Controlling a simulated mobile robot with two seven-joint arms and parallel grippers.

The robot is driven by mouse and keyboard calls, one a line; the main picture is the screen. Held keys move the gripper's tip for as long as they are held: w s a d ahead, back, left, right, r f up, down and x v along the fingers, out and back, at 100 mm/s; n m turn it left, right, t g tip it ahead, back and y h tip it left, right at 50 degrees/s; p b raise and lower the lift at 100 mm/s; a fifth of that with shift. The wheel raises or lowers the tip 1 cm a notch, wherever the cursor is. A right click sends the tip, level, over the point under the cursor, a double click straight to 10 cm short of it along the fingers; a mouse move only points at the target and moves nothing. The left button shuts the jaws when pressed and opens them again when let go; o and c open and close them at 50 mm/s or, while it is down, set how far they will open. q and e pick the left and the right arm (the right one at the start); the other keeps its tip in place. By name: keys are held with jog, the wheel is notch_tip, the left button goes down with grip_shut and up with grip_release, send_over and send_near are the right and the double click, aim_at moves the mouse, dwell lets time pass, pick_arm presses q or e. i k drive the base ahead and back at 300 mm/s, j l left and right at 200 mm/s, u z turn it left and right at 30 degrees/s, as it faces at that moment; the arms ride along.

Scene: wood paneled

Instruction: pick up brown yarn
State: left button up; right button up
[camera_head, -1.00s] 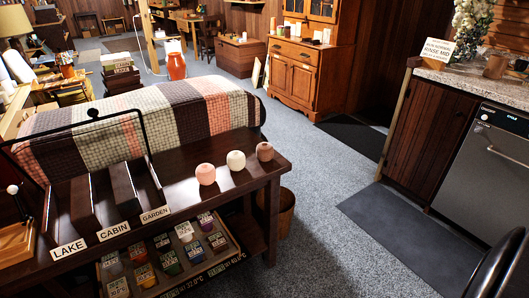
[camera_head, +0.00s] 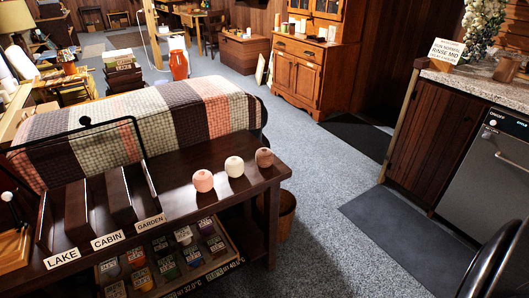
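Three small round yarn balls sit in a row on the right end of a dark wooden table (camera_head: 185,205). The brown yarn (camera_head: 264,157) is at the right, close to the table's right edge. The white yarn (camera_head: 234,167) is in the middle and the pink yarn (camera_head: 203,181) is at the left. The balls stand apart with small gaps. Neither of my grippers is in view.
A striped knitted blanket (camera_head: 130,120) lies behind the table. Dark upright dividers with signs stand at the table's left. A drawer of labelled small items (camera_head: 228,262) is below. A bin (camera_head: 286,215) stands beside the table. Grey carpet (camera_head: 320,195) is open to the right.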

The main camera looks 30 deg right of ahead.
aim_at(263, 156)
jog(key=i+l+u, duration=0.1)
jog(key=l, duration=0.3)
jog(key=i+l, duration=0.2)
jog(key=l, duration=0.25)
jog(key=i+l+u, duration=0.15)
jog(key=l, duration=0.25)
jog(key=i+l, duration=0.1)
jog(key=l, duration=0.35)
jog(key=i+l+u, duration=0.15)
jog(key=l, duration=0.25)
